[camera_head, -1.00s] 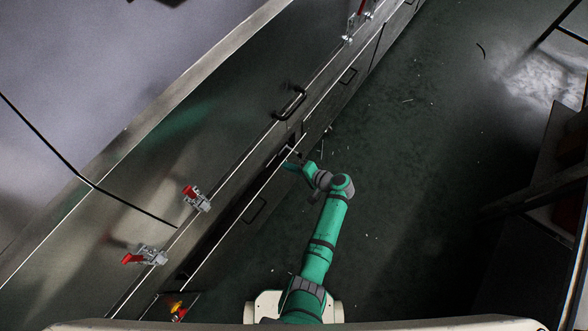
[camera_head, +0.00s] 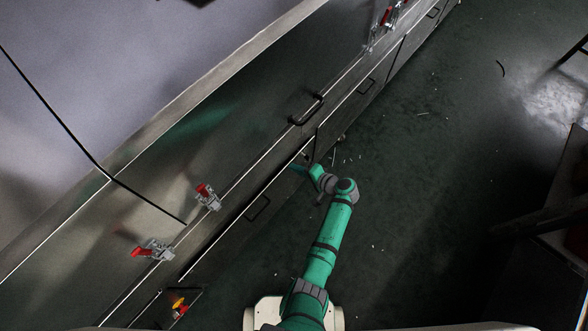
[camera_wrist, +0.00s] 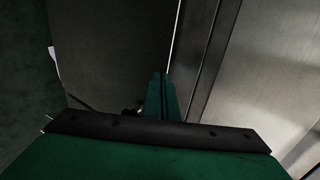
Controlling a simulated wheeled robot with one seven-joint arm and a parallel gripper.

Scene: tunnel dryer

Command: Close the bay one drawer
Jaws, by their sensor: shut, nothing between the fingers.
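My gripper (camera_head: 297,168) is at the far end of this front, beyond the handle. In the wrist view its green fingers (camera_wrist: 162,92) are together and empty, pointing at a dark metal panel (camera_wrist: 110,45) beside a bright edge. I cannot tell whether the tips touch it.
Red-handled clamps (camera_head: 208,196) stand on the dryer's ledge, near another black handle (camera_head: 307,109). A small red and yellow item (camera_head: 178,306) is at the lower left. Dark floor (camera_head: 430,180) to the right is mostly clear; a dark bench (camera_head: 555,200) stands at the far right.

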